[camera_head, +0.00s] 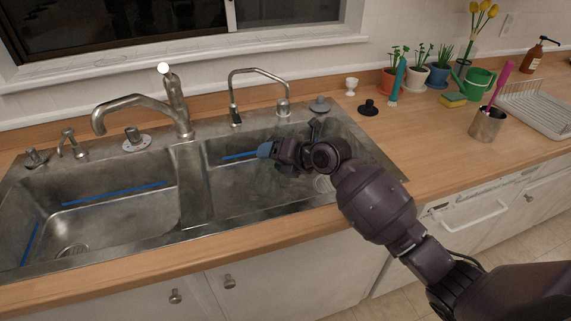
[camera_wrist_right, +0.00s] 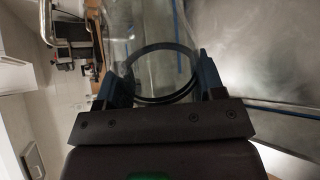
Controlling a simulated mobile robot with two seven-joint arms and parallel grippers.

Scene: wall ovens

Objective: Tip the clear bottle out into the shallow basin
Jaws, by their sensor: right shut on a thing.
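My right gripper (camera_head: 270,150) is over the right basin (camera_head: 228,180) of a steel double sink. In the right wrist view the gripper (camera_wrist_right: 155,85) is shut on a clear bottle (camera_wrist_right: 150,30), with one blue finger on each side of it. A dark ring shows around the bottle's near end, and its far end runs out of the frame. In the head view the arm and hand hide most of the bottle; a faint round clear edge shows below the wrist. My left gripper is out of view.
The left basin (camera_head: 130,210) is empty, with a drain. A large faucet (camera_head: 175,100) and a thin tap (camera_head: 260,80) rise behind the sink.

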